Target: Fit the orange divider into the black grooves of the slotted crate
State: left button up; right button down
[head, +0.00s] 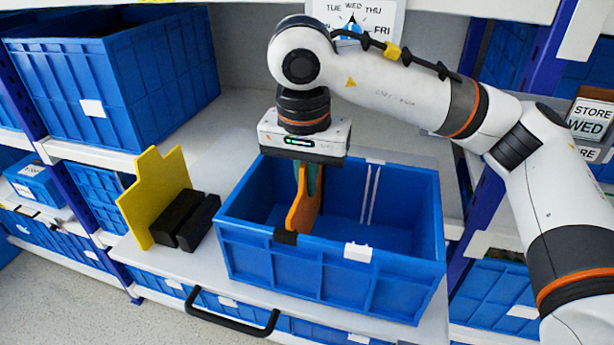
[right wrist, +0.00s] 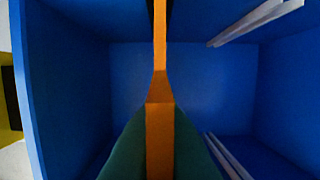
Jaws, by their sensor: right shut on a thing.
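The blue slotted crate (head: 330,270) stands on the table. A black groove piece (head: 285,237) shows on its near rim; the matching far groove is hidden behind my gripper. White groove strips (head: 370,190) show further right, also in the right wrist view (right wrist: 250,22). My right gripper (head: 309,178) is shut on the orange divider (head: 302,210) from above. The divider stands roughly upright inside the crate, its near edge close to the black piece; whether it sits in the groove I cannot tell. In the right wrist view it shows edge-on (right wrist: 160,125) between green fingers.
A yellow divider (head: 155,195) stands beside black blocks (head: 190,218) left of the crate. A large blue bin (head: 110,70) is on the shelf behind left. A black handle (head: 235,325) juts from the front. The right part of the crate is empty.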

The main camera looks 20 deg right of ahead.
jog(key=shift+f+b, duration=0.85)
jog(key=shift+f, duration=0.2)
jog(key=c, duration=1.5)
grip_release()
jog(key=shift+r, duration=0.1)
jog(key=r, duration=0.8)
jog(key=s+r, duration=0.1)
jog(key=r, duration=0.2)
jog(key=shift+s+a+r, duration=0.1)
jog(key=shift+a+r, duration=0.3)
